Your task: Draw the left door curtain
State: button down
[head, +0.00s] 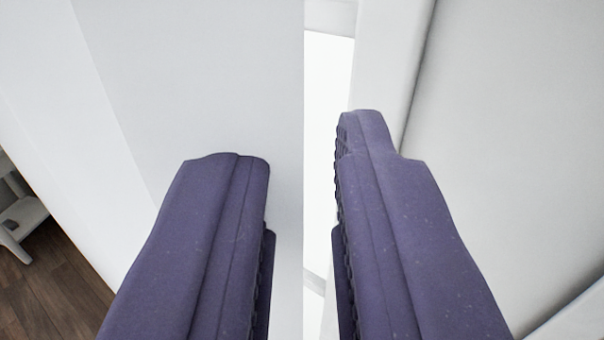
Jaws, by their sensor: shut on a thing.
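My gripper (303,150) shows as two purple fingers reaching up from the bottom of the head view. A flat white panel (200,70) fills the upper left, and its straight vertical edge runs down between the fingers. My gripper is shut on this panel's edge, with the left finger in front of its face and the right finger past its edge. No folds or fabric texture show, so I cannot tell whether the panel is the left door curtain. The exact contact is hidden by the fingers.
A bright narrow gap (326,130) lies right of the panel's edge. A pale upright frame (385,50) and a grey-white surface (520,130) stand at the right. Wooden floor (50,285) and part of a white piece of furniture (22,215) show at the lower left.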

jog(key=shift+s+d+p, duration=0.3)
jog(key=shift+s+d, duration=0.85)
jog(key=shift+d, duration=0.3)
jog(key=c, duration=1.4)
grip_release()
jog(key=shift+o, duration=0.9)
jog(key=shift+s+d, duration=0.1)
jog(key=shift+d, duration=0.1)
jog(key=shift+a, duration=0.1)
jog(key=s+p, duration=0.1)
jog(key=s, duration=0.6)
jog(key=shift+s+a, duration=0.3)
jog(key=shift+s, duration=0.05)
